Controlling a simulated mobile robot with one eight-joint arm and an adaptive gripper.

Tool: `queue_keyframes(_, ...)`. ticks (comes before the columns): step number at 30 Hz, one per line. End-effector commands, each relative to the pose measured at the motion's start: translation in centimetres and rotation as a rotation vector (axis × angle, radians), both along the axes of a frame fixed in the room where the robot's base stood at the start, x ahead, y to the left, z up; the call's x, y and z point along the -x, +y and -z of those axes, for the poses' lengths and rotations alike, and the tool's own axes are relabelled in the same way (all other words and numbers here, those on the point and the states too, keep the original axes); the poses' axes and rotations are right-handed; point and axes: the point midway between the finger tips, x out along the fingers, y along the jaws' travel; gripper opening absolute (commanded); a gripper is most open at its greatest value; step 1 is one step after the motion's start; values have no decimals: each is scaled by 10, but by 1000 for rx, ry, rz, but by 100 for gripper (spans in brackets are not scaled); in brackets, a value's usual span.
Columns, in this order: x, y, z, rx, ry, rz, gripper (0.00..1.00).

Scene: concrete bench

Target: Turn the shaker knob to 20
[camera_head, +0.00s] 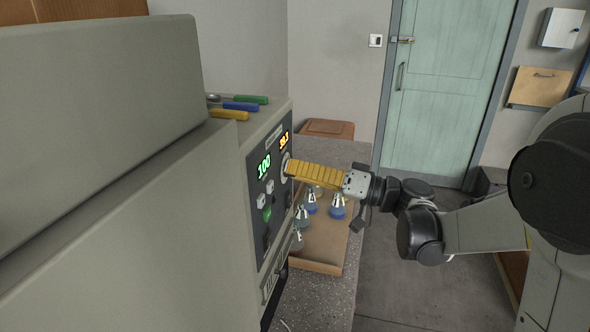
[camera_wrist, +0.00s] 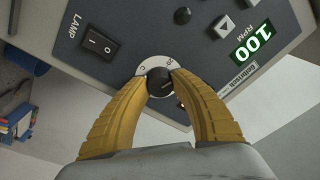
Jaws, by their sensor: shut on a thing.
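The shaker's dark control panel (camera_head: 267,190) faces right in the head view. A round black knob (camera_wrist: 159,83) on a pale marked disc (camera_wrist: 153,64) shows at the middle of the wrist view. My gripper (camera_wrist: 158,76) has its two yellow ribbed fingers on either side of the knob, shut on it. In the head view my gripper (camera_head: 290,169) reaches the panel from the right, and its fingers mostly hide the knob. The green RPM display (camera_wrist: 252,41) reads 100. An orange display (camera_head: 284,140) is lit above the knob; its digits are hard to read.
A lamp rocker switch (camera_wrist: 100,42) and a dark round button (camera_wrist: 182,15) are near the knob. Below my gripper, a brown tray (camera_head: 318,266) holds several flasks (camera_head: 338,208) on the bench. Screwdrivers with coloured handles (camera_head: 240,106) lie on top of the machine.

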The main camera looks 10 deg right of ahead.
Motion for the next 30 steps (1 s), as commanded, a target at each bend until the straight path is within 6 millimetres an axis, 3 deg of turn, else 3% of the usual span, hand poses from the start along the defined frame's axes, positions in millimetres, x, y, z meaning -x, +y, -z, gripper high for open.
queue_keyframes(15, 0, 0, 0, 151, -364, -1, 0)
queue_keyframes(30, -1, 0, 0, 194, -469, 1, 0)
